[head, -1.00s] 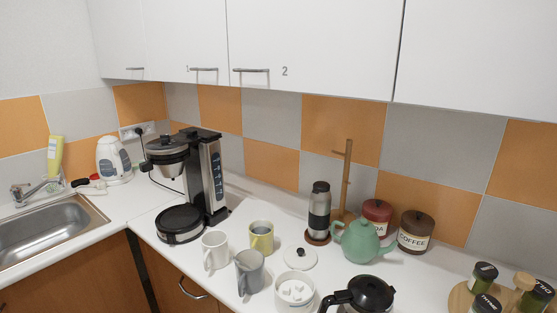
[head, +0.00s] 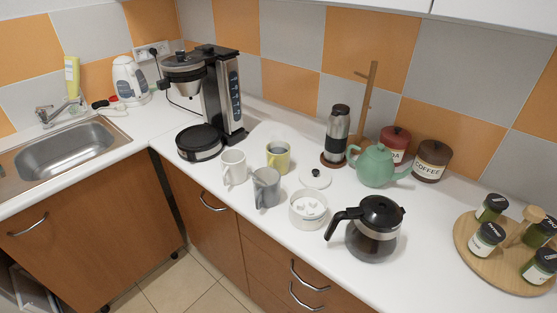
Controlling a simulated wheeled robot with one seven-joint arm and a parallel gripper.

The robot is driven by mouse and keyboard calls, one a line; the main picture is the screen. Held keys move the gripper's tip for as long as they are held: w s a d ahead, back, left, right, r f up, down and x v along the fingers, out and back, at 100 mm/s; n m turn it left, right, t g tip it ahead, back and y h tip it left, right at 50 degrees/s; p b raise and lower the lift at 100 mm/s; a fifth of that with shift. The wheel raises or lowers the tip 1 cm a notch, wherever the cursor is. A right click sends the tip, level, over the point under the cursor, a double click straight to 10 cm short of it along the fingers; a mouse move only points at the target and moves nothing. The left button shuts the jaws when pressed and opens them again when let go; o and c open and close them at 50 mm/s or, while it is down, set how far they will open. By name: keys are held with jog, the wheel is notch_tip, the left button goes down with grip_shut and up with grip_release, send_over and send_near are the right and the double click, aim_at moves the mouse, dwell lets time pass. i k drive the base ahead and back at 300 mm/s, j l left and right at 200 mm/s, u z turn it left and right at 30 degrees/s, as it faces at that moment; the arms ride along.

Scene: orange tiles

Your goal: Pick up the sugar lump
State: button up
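Several white sugar lumps (head: 309,208) lie in an open white bowl (head: 308,222) on the counter in the head view. A white lid (head: 315,179) with a dark knob lies on the counter just behind the bowl. A grey mug (head: 266,188) stands close to the bowl's left, and a glass coffee pot (head: 373,230) with a black handle stands to its right. My gripper is not in view.
A white mug (head: 233,167) and a yellow mug (head: 278,158) stand left of the bowl. Behind are a green teapot (head: 376,165), a steel flask (head: 337,135) and a coffee maker (head: 209,95). A round spice tray (head: 470,247) is at right. The counter's front edge is near the bowl.

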aim_at(312, 204)
jog(key=i+j, duration=0.2)
jog(key=j, duration=0.15)
jog(key=i+j, duration=0.2)
jog(key=j, duration=0.2)
jog(key=i+j, duration=0.2)
jog(key=j, duration=0.15)
jog(key=i+j, duration=0.2)
jog(key=j, duration=0.2)
jog(key=i+j, duration=0.2)
jog(key=j, duration=0.15)
jog(key=i+j, duration=0.2)
jog(key=j, duration=0.2)
jog(key=i+l, duration=0.25)
jog(key=i+u, duration=0.05)
